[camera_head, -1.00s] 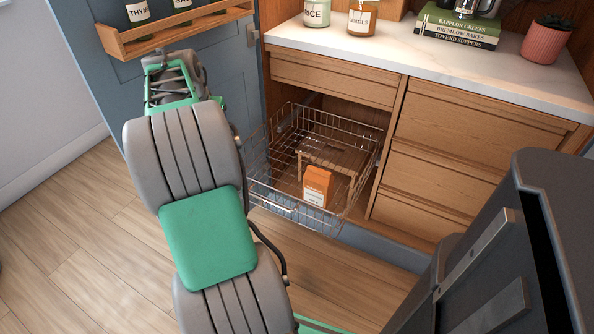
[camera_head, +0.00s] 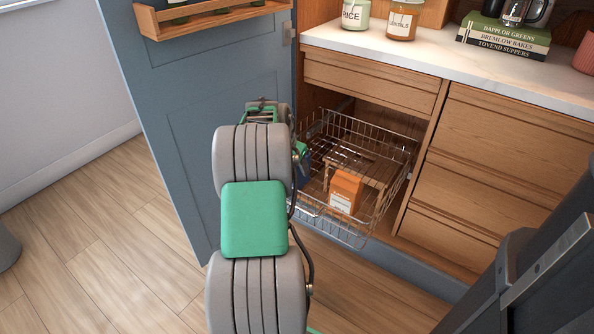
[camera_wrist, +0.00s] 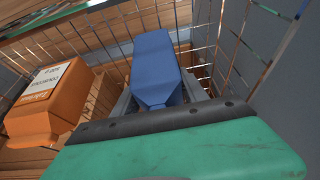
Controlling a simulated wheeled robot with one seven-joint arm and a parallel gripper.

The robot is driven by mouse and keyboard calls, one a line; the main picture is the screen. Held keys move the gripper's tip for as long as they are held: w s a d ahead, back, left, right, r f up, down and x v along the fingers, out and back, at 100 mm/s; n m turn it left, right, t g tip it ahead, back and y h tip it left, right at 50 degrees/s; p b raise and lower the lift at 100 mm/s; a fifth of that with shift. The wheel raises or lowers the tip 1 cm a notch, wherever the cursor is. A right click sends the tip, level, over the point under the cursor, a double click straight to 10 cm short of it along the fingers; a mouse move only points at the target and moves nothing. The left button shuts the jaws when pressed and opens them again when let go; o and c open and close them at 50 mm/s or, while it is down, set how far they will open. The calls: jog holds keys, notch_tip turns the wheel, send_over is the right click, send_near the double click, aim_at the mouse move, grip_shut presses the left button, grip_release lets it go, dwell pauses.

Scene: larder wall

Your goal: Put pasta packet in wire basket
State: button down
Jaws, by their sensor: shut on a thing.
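The wire basket (camera_head: 352,238) is pulled out of the cabinet below the counter; its wires also show in the wrist view (camera_wrist: 233,42). A blue packet (camera_wrist: 155,62), which I take to be the pasta packet, is between the fingers of my gripper (camera_wrist: 160,98). No label on it can be read. In the head view, only a sliver of the blue packet (camera_head: 303,168) shows at the basket's left side; my arm hides the rest and my fingers. The packet appears within or just over the basket's left part. I cannot tell whether it touches the bottom.
An orange packet (camera_head: 345,190) stands in the basket, in front of a small wooden rack (camera_head: 372,170). It is left of the blue packet in the wrist view (camera_wrist: 48,105). The blue door (camera_head: 215,110) stands open at the left. A marble counter (camera_head: 420,50) overhangs the cabinet.

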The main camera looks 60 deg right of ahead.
jog(key=c, duration=0.6)
grip_release()
jog(key=shift+f, duration=0.2)
jog(key=shift+r, duration=0.1)
jog(key=s+p+v, duration=0.1)
jog(key=p+v, duration=0.3)
jog(key=v, duration=0.8)
jog(key=w+a+r+n+t+y, duration=0.1)
jog(key=w+a+n, duration=0.45)
jog(key=a, duration=0.75)
jog(key=w+a+r+n+t, duration=0.1)
jog(key=w+a+n, duration=0.3)
jog(key=w+a, duration=0.55)
jog(key=s+a+f+n+y, duration=0.1)
jog(key=s+a+n, duration=0.2)
jog(key=a, duration=0.6)
jog(key=s+a+f+n+y, duration=0.1)
jog(key=s+a+n, duration=0.3)
jog(key=a, duration=0.6)
jog(key=s+a+f+n+y, duration=0.1)
jog(key=s+a+f+n, duration=0.2)
jog(key=a, duration=0.7)
jog(key=shift+s+t, duration=0.3)
